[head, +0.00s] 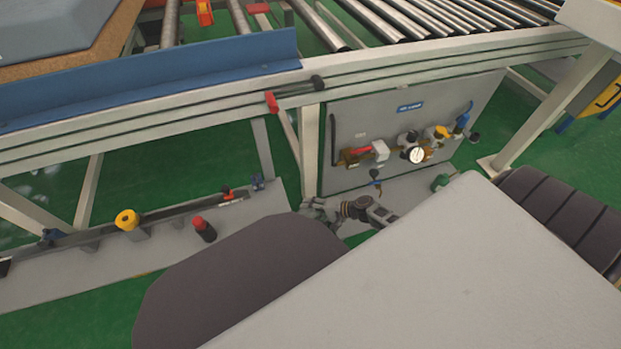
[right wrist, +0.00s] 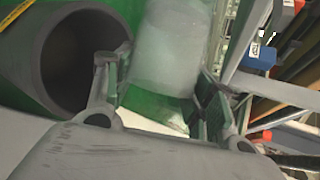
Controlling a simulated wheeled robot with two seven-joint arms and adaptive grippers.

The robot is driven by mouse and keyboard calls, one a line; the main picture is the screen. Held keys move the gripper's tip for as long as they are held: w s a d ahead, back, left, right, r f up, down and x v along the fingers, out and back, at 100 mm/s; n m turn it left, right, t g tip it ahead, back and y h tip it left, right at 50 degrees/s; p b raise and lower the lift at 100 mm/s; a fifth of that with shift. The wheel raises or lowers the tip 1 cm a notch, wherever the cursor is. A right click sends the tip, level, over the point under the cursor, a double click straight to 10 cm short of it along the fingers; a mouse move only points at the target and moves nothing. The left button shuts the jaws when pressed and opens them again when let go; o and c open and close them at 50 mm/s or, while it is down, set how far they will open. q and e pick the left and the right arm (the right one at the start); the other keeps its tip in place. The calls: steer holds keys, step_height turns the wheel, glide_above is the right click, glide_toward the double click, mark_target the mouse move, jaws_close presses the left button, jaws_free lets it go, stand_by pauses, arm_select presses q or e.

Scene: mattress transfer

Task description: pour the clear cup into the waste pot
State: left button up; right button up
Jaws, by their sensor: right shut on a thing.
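My right gripper (right wrist: 157,72) fills the middle of the right wrist view. Its two fingers are shut on the clear cup (right wrist: 166,45), a see-through whitish vessel between and beyond them. A wide grey round vessel with a dark hollow mouth, seemingly the waste pot (right wrist: 22,62), is to the left of the cup, close beside the left finger. I cannot tell whether cup and pot touch. My left gripper is not in view.
A roller conveyor frame (head: 420,58) with a blue rail (head: 160,78) crosses the head view. A grey panel with valves and a gauge (head: 415,155) stands below it. A low grey ledge (head: 90,270) carries a yellow knob (head: 127,220) and a red-topped part (head: 203,228).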

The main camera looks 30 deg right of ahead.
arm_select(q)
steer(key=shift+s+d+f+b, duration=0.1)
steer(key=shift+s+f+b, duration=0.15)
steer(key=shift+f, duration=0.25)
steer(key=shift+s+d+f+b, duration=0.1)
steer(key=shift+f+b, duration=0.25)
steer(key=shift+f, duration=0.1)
